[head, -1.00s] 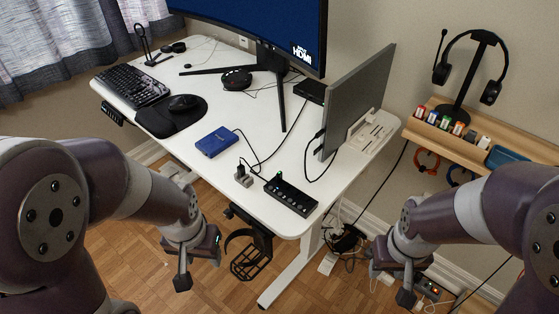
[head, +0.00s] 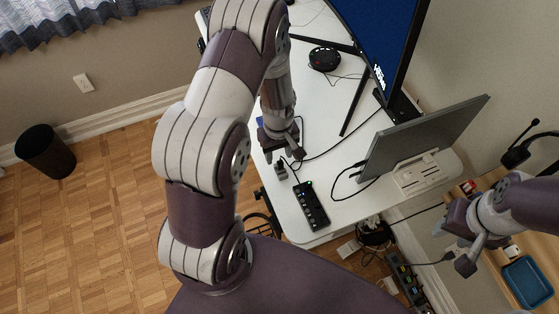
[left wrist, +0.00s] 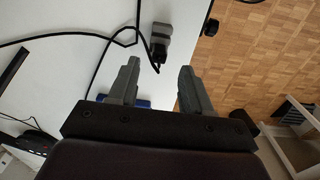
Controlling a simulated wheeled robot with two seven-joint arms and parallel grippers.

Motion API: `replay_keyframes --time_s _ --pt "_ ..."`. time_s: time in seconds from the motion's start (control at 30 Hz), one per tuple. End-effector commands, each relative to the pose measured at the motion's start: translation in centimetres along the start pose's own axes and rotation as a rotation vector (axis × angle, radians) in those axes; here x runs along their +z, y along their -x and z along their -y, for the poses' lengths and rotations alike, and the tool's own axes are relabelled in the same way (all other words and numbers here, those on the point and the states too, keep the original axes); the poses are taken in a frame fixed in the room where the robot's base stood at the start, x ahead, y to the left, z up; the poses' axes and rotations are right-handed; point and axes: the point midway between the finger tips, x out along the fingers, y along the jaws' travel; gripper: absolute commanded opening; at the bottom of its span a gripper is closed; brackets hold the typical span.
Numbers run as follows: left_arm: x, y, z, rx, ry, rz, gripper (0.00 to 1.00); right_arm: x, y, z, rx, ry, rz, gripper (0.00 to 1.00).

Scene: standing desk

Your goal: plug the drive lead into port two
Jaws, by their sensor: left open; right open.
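The black hub (head: 312,205) with a row of ports lies near the desk's front corner, a green light at its far end. Beside it stands a small grey holder (head: 281,170) with a dark plug at it, also in the left wrist view (left wrist: 162,32). The black lead's plug end (left wrist: 158,54) shows there just beyond my fingertips. The blue drive is mostly hidden behind my left arm; a blue edge (left wrist: 142,103) shows behind a finger. My left gripper (head: 284,155) is open and empty above the desk, close to the holder. My right gripper (head: 453,250) is open, off the desk's right side.
A monitor (head: 380,40) and a grey laptop-like screen on a white stand (head: 425,172) stand at the back and right. Black cables cross the white desk (head: 340,110). A shelf with a blue tray (head: 528,282) is at right. A bin (head: 45,150) stands on the floor.

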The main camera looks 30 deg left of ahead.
Motion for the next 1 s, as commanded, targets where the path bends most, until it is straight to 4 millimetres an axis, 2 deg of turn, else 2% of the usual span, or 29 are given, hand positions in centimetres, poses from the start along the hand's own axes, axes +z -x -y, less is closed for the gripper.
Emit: replay_keyframes --time_s 0.1,0.2,0.43,0.47,0.5,0.6,1.0 --pt "0.3 -2.3 0.0 -0.003 -0.001 0.003 0.49 -0.1 0.4 0.0 0.0 0.0 -0.001 0.43" --pt "0.2 -3.5 0.0 -0.002 -0.001 0.002 0.49 -0.1 0.4 0.0 0.0 0.0 0.0 0.43" --pt "0.2 -3.8 0.0 0.0 -0.001 0.0 0.49 0.0 0.3 0.0 0.0 0.0 0.0 0.43" --pt "0.2 -3.8 0.0 0.0 -0.001 0.0 0.42 0.0 0.3 0.0 0.0 0.0 0.0 0.43" --pt "0.2 -3.8 0.0 0.0 -0.001 0.0 0.29 0.0 0.3 0.0 0.0 0.0 0.0 0.43" --pt "0.2 -3.8 0.0 0.0 -0.001 0.0 0.0 0.0 0.3 0.0 0.0 0.0 0.0 0.43" --pt "0.2 -3.2 0.0 0.0 -0.001 0.0 0.0 0.0 0.3 0.0 0.0 0.0 0.0 0.43"
